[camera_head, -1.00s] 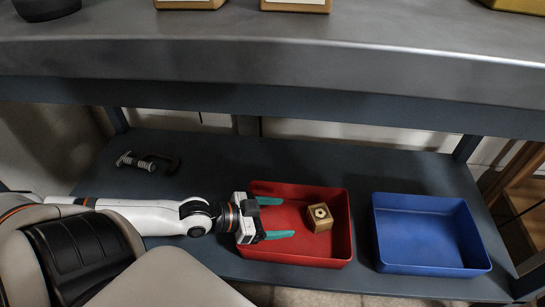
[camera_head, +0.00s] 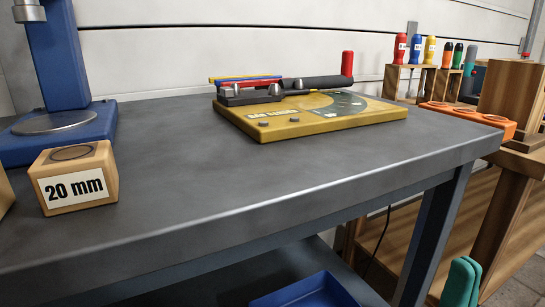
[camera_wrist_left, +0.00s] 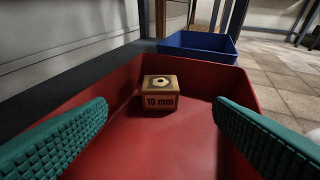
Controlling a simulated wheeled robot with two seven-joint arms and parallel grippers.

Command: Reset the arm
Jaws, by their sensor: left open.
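In the left wrist view, my left gripper (camera_wrist_left: 160,122) is open, its two teal fingers spread wide apart over the red tray (camera_wrist_left: 215,72). A small wooden block marked 10 mm (camera_wrist_left: 160,101) sits in the tray beyond the fingertips, not held. The left arm does not show in the head view. My right gripper (camera_head: 461,283) shows only as teal fingertips at the lower right of the head view; whether they are parted is unclear.
A grey workbench (camera_head: 250,190) fills the head view. On it stand a 20 mm block (camera_head: 76,183), a blue press (camera_head: 60,60) and a yellow bar bender (camera_head: 310,118). A blue tray (camera_head: 305,293) is below. Wooden stands with coloured handles are at right.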

